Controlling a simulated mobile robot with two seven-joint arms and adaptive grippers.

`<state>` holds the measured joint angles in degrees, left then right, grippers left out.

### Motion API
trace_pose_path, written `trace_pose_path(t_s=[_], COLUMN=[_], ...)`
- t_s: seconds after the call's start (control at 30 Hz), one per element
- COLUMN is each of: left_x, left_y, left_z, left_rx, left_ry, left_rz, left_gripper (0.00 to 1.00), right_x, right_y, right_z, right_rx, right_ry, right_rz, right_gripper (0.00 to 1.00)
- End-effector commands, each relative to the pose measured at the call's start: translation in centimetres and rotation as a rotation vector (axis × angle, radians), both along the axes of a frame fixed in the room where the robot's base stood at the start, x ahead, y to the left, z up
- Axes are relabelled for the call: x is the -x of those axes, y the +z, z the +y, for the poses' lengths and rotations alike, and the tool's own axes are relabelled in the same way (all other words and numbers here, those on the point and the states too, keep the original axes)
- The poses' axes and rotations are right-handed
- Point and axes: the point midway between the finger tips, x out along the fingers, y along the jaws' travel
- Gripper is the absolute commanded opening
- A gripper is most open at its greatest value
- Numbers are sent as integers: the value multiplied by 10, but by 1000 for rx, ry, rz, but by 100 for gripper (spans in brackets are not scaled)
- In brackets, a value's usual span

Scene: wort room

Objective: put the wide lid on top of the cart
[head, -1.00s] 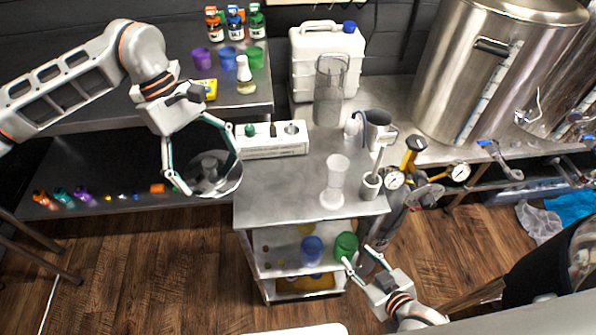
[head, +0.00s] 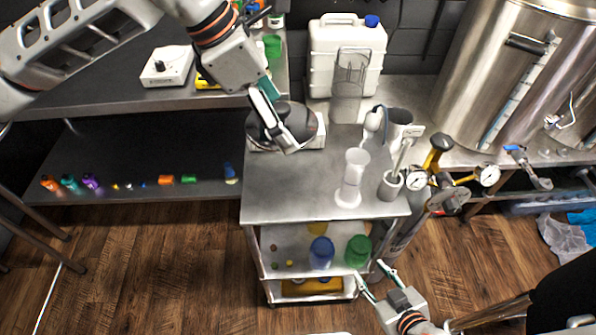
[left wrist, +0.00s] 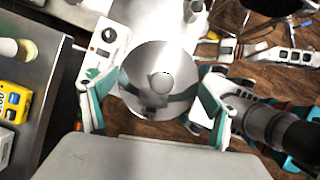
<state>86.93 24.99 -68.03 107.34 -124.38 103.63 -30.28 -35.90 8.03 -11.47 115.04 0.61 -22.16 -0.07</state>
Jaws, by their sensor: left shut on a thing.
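The wide lid (head: 304,122) is a round grey metal disc. In the left wrist view it shows as a shiny disc (left wrist: 150,62) with a knob in its middle. My left gripper (head: 276,126) is shut on the lid, its fingers on opposite sides of the rim. In the head view the lid overlaps the back left of the cart top (head: 290,195) and partly hides the white block there; its exact height is unclear. My right gripper (head: 372,275) is open and empty, low beside the cart's right front.
A white canister (head: 346,55) stands behind. The front left of the cart top is clear. Gauges (head: 487,175) stand to the right.

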Motion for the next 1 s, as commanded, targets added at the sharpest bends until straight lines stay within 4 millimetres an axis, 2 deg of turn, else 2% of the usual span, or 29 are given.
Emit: trace_pose_path(t_s=[0.03, 0.1, 0.43, 0.57, 0.83, 1.0], left_x=[1, 1, 1, 0, 0, 1], left_y=[-15, -33, -109, -127, -144, -170], left_z=[0, 0, 0, 0, 0, 0], left_rx=[1, 1, 1, 2, 1, 1], left_ry=[-1, -1, -2, -2, -2, -2], left_rz=[8, 8, 7, 3, 4, 5], left_gripper=[56, 56, 56, 56, 56, 56], right_x=[1, 1, 3, 3, 2, 4], right_y=[-2, -4, -10, -9, -8, -14], right_z=[0, 0, -1, -1, -2, -3], right_rx=[1, 2, 8, 9, 11, 14], right_ry=[0, 1, 4, 3, 3, 4], right_rz=[2, 4, 7, 5, 1, 8], right_gripper=[40, 40, 40, 40, 40, 40])
